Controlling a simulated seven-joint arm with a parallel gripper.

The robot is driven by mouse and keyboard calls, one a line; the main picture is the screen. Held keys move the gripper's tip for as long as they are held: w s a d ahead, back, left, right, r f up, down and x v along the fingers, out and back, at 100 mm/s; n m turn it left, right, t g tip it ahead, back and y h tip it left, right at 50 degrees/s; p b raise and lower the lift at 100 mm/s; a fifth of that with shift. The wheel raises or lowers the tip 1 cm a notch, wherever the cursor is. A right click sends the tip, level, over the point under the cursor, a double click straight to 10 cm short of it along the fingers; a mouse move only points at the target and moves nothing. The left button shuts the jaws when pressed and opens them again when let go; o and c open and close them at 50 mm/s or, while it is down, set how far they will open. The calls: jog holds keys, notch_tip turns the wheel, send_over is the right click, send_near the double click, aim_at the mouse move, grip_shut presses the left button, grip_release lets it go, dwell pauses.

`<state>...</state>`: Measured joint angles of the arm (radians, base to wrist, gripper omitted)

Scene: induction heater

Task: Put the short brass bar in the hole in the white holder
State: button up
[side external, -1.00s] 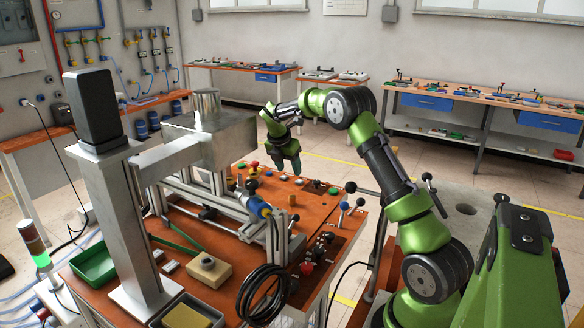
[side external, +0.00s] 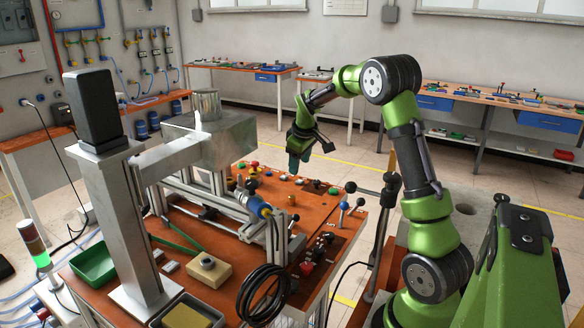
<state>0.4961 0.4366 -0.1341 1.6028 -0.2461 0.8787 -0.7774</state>
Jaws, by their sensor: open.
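A small brass-coloured cylinder (side external: 292,199), which looks like the short brass bar, stands upright on the orange bench top right of the metal frame. My gripper (side external: 294,166) is open and empty, pointing down above the bench's back right part. In the picture it is above the brass bar, apart from it; the exact depth between them is hard to judge. A cream-white block (side external: 210,269) with a round metal ring on top sits at the bench's front; it may be the white holder. Its hole is too small to see clearly.
Black coiled cable (side external: 264,293) hangs at the front. Ball-topped levers (side external: 344,205) stand at the right. A green tray (side external: 93,265) is at the left.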

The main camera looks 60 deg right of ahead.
jog(key=m, duration=0.7)
send_over(293, 197)
jog(key=s+a, duration=0.2)
jog(key=shift+t, duration=0.3)
notch_tip(293, 197, down, 11)
jog(key=shift+w+a+f, duration=0.1)
jog(key=shift+w+a, duration=0.05)
jog(key=shift+d+x, duration=0.2)
jog(key=shift+x, duration=1.2)
jog(key=shift+d+x, duration=0.25)
jog(key=shift+x, duration=1.15)
grip_shut()
